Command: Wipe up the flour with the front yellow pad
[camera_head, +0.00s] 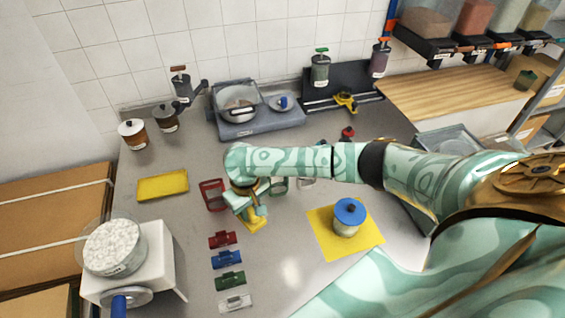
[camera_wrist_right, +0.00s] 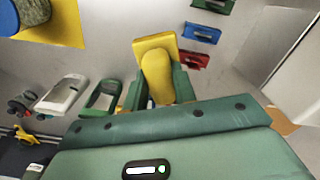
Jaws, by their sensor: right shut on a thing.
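My right gripper (camera_head: 250,208) is shut on the front yellow pad (camera_head: 254,223), low over the grey counter. In the right wrist view the fingers (camera_wrist_right: 158,88) close around the yellow pad's rounded grip, with its flat yellow part (camera_wrist_right: 152,43) beyond. I cannot tell whether the pad touches the counter. My left gripper is not in view.
Red (camera_head: 222,240), blue (camera_head: 226,259), green (camera_head: 230,280) and white clips (camera_head: 235,302) line the front. A blue-lidded jar (camera_head: 348,217) stands on a yellow mat (camera_head: 331,246). A red frame (camera_head: 213,195) is close left of the gripper. A scale (camera_head: 160,262) stands front left.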

